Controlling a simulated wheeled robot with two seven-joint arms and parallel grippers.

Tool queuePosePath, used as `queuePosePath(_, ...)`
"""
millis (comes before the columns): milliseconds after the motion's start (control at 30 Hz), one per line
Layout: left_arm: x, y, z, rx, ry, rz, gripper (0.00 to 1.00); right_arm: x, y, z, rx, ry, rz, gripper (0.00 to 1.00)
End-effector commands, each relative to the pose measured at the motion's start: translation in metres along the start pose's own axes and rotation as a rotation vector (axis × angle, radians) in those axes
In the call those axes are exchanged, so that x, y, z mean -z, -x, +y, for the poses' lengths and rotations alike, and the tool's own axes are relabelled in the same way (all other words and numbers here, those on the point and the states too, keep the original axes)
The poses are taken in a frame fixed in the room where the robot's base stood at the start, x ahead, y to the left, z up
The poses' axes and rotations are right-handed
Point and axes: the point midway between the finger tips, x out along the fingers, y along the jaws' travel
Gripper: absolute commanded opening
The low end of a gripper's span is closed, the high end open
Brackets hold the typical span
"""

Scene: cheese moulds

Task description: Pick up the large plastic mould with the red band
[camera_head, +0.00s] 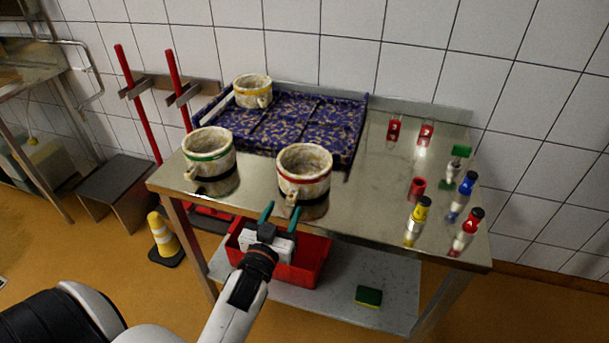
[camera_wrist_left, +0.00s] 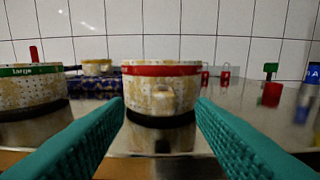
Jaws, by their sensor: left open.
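The mould with the red band (camera_head: 304,177) is a stained cream pot with a small handle facing the table's front edge. It stands upright on the metal table, and in the left wrist view the mould (camera_wrist_left: 160,88) is centred beyond the fingers. My left gripper (camera_head: 283,212) is open and empty, its teal fingers pointing at the handle. In the left wrist view the fingers (camera_wrist_left: 160,125) lie either side of the mould's line, and a gap to it seems to show. My right gripper is not in view.
A green-banded mould (camera_head: 208,160) marked "Large" stands to the left. A red crate (camera_head: 310,262) sits on the lower shelf.

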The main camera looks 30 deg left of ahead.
Motion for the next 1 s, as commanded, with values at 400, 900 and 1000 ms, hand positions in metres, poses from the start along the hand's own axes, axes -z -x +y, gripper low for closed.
queuePosePath(400,-0.003,-0.047,-0.002,0.0,0.0,-0.001,0.5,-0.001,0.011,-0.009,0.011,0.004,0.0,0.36)
queuePosePath(900,-0.001,-0.063,-0.002,0.001,0.001,0.002,0.34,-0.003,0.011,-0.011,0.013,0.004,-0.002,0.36)
queuePosePath(1000,-0.001,-0.063,-0.002,0.001,0.001,0.002,0.17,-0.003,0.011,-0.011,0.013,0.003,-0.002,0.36)
